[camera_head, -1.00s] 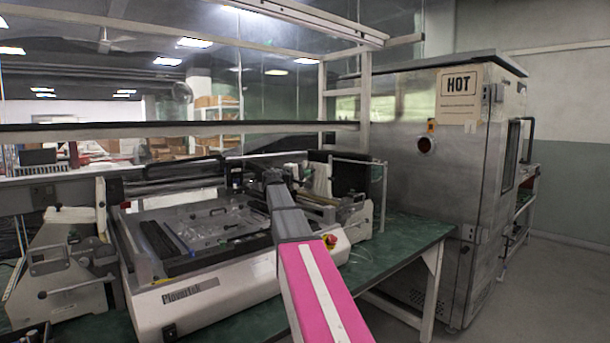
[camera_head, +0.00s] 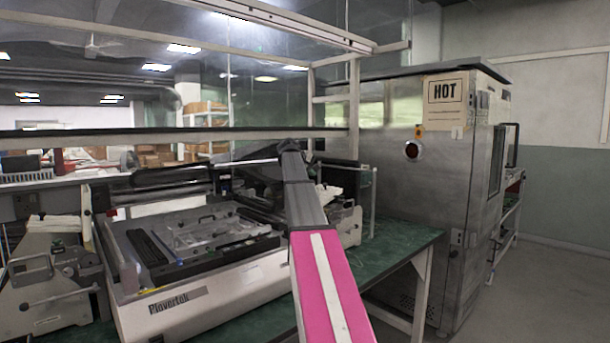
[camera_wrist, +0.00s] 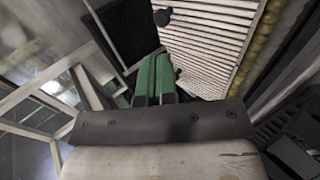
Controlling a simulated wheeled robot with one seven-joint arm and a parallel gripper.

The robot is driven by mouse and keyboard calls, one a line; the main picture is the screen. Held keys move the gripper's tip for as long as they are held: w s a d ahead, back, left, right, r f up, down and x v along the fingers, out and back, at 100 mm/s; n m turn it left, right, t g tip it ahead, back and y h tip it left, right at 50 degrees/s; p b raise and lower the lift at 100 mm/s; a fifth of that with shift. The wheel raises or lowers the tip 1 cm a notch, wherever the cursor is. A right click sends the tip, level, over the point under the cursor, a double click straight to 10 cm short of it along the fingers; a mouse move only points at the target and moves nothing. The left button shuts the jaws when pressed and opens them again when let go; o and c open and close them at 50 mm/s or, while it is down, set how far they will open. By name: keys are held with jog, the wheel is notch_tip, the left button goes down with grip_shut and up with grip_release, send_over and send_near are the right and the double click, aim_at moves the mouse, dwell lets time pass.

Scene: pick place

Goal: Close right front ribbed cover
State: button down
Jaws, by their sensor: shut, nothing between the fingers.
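The ribbed cover (camera_wrist: 212,42) shows in the wrist view as a pale panel of close parallel ribs, tilted across the top right. A black round knob (camera_wrist: 162,17) lies against its left edge. My gripper (camera_wrist: 153,62) has green fingers close together with nothing between them. Its tips are beside the lower left edge of the ribbed panel; I cannot tell whether they touch it. In the head view, my arm reaches over the right part of the white Plovertek machine (camera_head: 215,305). The gripper and the ribbed cover cannot be made out clearly there.
The machine stands on a green bench (camera_head: 402,248). A tall steel cabinet (camera_head: 385,190) marked HOT stands at the right. A pale overhead frame (camera_head: 354,110) rises behind the bench. Another grey-white device (camera_head: 55,280) is at the left. Floor (camera_head: 545,290) is clear at far right.

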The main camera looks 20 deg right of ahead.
aim_at(328, 188)
jog(key=d+f+y, duration=0.1)
jog(key=d+y, duration=0.1)
jog(key=w+d+f+g+y, duration=0.1)
jog(key=d, duration=0.1)
jog(key=w+d+f+g+y, duration=0.1)
jog(key=d+y, duration=0.1)
jog(key=shift+w+d+y, duration=0.2)
jog(key=shift+d+y, duration=0.05)
jog(key=shift+y, duration=0.05)
jog(key=shift+w+d+f, duration=0.2)
jog(key=shift+d+f, duration=0.3)
jog(key=shift+f, duration=0.1)
jog(key=shift+w+d+f, duration=0.15)
jog(key=shift+d+f, duration=0.35)
jog(key=shift+f, duration=0.05)
jog(key=shift+f, duration=0.1)
jog(key=shift+r, duration=0.5)
jog(key=w+d+r+v, duration=0.1)
jog(key=d+v, duration=0.1)
jog(key=v, duration=1.1)
jog(key=shift+d, duration=0.2)
